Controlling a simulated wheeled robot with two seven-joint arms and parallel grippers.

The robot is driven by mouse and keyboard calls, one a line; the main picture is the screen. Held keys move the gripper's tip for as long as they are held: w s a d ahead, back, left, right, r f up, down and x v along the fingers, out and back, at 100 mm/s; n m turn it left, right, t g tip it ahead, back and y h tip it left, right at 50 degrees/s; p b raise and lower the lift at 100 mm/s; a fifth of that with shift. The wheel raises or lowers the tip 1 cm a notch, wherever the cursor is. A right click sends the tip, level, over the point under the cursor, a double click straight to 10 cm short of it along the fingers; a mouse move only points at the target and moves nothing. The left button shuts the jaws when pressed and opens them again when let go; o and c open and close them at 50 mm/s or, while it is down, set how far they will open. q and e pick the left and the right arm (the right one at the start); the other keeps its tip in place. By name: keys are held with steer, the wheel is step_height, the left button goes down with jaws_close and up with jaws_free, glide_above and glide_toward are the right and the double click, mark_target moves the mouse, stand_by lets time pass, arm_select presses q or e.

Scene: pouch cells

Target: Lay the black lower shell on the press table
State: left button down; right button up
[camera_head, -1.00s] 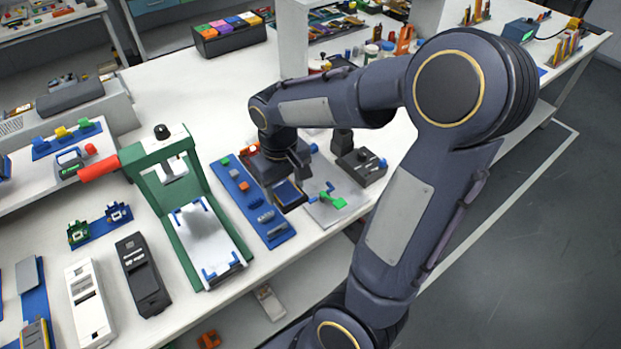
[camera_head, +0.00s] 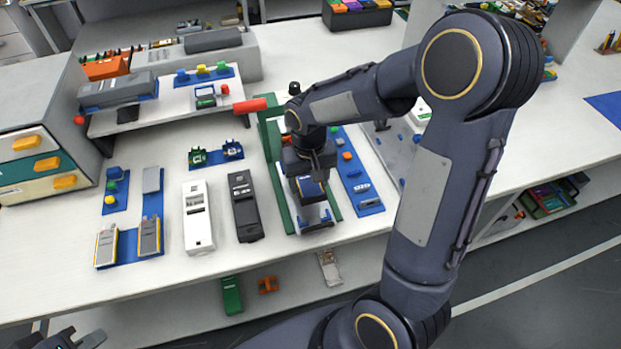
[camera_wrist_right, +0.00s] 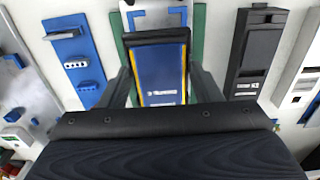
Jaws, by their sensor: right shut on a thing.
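My right gripper (camera_head: 309,180) points down over the green-framed press and is shut on a dark-edged piece with a blue face (camera_head: 310,190). In the right wrist view this piece (camera_wrist_right: 162,75) has a black top edge, yellow side strips and a small label; I cannot tell whether it is the lower shell. The press table (camera_head: 318,214), a pale plate with blue corner stops, is partly hidden under it. Contact with the plate cannot be judged. A black casing (camera_head: 245,205) lies right beside the press. My left gripper (camera_head: 75,341) only partly shows at the bottom left.
A white casing (camera_head: 197,215) lies left of the black one. A blue strip with small parts (camera_head: 360,180) lies right of the press. The press's red handle (camera_head: 250,105) sticks out leftward. Bare tabletop lies along the front edge.

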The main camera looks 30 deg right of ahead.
steer(key=shift+f, duration=0.1)
steer(key=b, duration=0.5)
glide_above(310, 207)
steer(key=shift+f, duration=2.8)
steer(key=shift+f+b, duration=0.85)
steer(key=shift+f, duration=0.25)
steer(key=o, duration=1.1)
steer(key=shift+r, duration=0.1)
steer(key=shift+a+r+p, duration=0.1)
steer(key=shift+r+p, duration=0.2)
steer(key=shift+r, duration=3.55)
